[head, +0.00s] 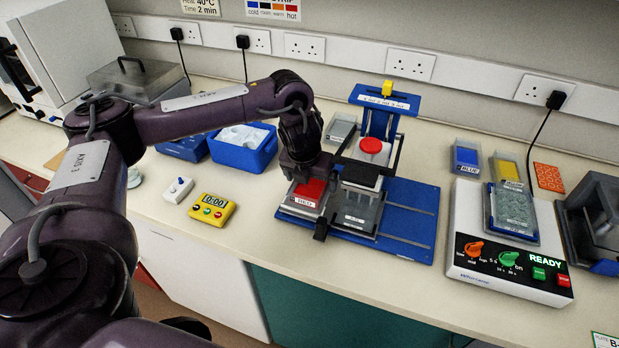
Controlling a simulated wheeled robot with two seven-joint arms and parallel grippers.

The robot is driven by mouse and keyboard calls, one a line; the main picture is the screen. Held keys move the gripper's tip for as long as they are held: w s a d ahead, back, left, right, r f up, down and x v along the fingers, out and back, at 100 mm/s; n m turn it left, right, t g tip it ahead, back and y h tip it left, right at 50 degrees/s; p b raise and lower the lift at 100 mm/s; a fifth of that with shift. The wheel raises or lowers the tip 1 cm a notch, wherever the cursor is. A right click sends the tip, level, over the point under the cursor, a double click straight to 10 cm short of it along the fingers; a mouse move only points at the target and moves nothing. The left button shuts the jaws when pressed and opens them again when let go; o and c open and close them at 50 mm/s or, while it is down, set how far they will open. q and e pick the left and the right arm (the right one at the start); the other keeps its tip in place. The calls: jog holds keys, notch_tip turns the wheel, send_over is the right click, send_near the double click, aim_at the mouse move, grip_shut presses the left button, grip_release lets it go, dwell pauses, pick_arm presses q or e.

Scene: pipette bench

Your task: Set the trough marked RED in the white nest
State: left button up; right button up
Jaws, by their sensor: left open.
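The trough marked RED (308,191) holds bright red and has its label on its front side. It sits at the left end of the blue base of the press stand. My left gripper (306,176) is open, pointing down right over the trough. The wrist covers the trough's back part, and I cannot see whether the fingers touch it. A white block (358,178) stands under the red knob of the stand, beside the trough. I cannot tell for certain which part is the white nest. My right gripper is out of view.
The press stand's blue base (408,222) reaches right. Blue (466,156) and yellow (507,167) troughs stand behind a white shaker (470,220) marked READY. A yellow timer (212,209) and a blue tub (240,155) are at left. The bench's front strip is clear.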

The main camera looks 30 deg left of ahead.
pick_arm(q)
jog(key=shift+r, duration=0.45)
jog(key=shift+s+d+r+b, duration=0.1)
jog(key=shift+s+r+b, duration=0.3)
jog(key=shift+r, duration=0.2)
jog(key=shift+s+d+r+b, duration=0.1)
jog(key=shift+s+r+b, duration=0.15)
jog(key=shift+s+r, duration=0.25)
jog(key=s+d, duration=0.2)
jog(key=s, duration=0.8)
jog(key=shift+s+d+p, duration=0.3)
jog(key=shift+s+p, duration=0.1)
jog(key=shift+p, duration=0.05)
